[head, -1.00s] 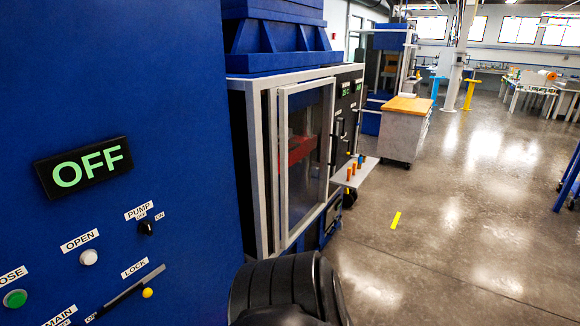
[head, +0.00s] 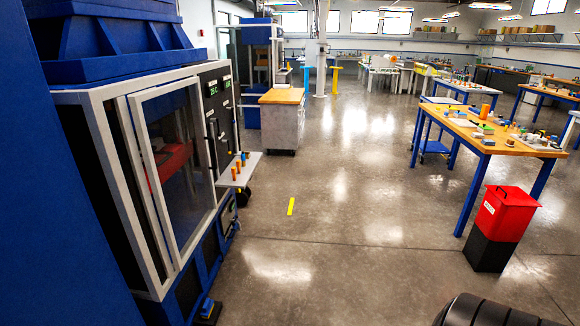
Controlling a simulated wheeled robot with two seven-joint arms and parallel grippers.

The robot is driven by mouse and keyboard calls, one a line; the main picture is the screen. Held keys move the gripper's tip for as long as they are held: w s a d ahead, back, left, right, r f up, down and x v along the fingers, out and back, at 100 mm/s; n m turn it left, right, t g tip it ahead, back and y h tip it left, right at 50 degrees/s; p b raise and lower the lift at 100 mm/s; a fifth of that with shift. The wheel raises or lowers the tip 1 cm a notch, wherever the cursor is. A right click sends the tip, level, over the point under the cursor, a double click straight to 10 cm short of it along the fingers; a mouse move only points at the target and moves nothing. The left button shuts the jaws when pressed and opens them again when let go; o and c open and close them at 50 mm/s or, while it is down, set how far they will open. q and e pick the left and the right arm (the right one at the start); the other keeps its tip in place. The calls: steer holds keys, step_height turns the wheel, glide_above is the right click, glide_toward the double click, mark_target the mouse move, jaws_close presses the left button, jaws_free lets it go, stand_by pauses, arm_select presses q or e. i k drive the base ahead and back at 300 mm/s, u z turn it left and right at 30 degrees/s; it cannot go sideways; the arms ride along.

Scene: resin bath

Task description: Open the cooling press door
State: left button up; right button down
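A blue press with a white-framed, glazed door (head: 210,150) stands at the left in the head view. The door looks slightly out from the frame on its left side; I cannot tell whether it is latched. A dark vertical handle (head: 213,145) shows near the door's right edge. A red part (head: 175,158) shows behind the glass. A control panel with green readouts (head: 217,88) is right of the door. I cannot tell from this view whether this is the cooling press. Neither of my grippers is in view.
A small white shelf (head: 240,171) with orange pieces juts out beside the press. A wood-topped cabinet (head: 281,118) stands beyond. At right are a blue-legged worktable (head: 490,140) and a red and black bin (head: 502,225).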

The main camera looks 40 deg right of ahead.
mark_target(135, 100)
steer(key=z, duration=0.75)
steer(key=i, duration=0.2)
steer(key=z, duration=1.15)
steer(key=i, duration=1.1)
steer(key=z, duration=0.75)
steer(key=i, duration=1.3)
steer(key=u, duration=0.2)
